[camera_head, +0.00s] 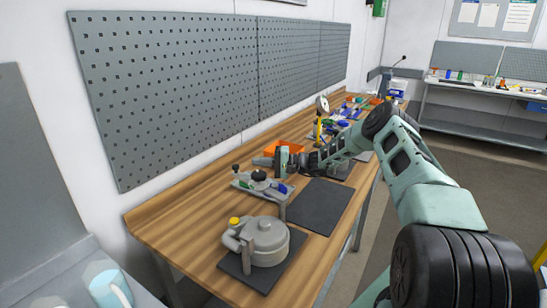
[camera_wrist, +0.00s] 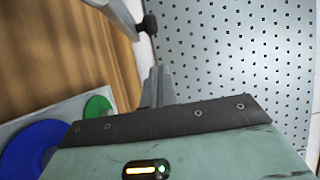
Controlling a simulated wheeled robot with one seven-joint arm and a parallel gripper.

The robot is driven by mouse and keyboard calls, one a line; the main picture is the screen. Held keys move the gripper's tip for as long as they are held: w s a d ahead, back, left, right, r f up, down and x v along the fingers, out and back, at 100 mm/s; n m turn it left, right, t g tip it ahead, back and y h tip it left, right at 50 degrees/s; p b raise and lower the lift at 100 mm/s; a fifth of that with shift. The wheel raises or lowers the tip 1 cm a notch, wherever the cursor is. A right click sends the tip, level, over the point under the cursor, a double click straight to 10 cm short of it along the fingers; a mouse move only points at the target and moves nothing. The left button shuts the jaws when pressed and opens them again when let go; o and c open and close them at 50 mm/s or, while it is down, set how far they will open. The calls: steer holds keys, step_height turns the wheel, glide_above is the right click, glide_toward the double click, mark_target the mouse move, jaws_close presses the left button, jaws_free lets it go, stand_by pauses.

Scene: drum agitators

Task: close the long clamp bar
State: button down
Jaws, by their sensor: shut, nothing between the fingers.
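The blue knob (camera_wrist: 32,150) and green knob (camera_wrist: 98,105) lie at lower left.
A grey lidded pot (camera_head: 265,240) stands on a dark mat nearer on the bench. An empty dark mat (camera_head: 319,205) lies right of the fixture. An orange bin (camera_head: 291,147) and several small tools are farther back. A perforated wall panel (camera_head: 170,90) rises behind.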

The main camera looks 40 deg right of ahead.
steer(key=a+p, duration=0.1)
steer(key=a, duration=0.1)
steer(key=a+p, duration=0.1)
steer(key=a, duration=0.1)
steer(key=shift+w+a, duration=0.2)
steer(key=shift+a, duration=0.05)
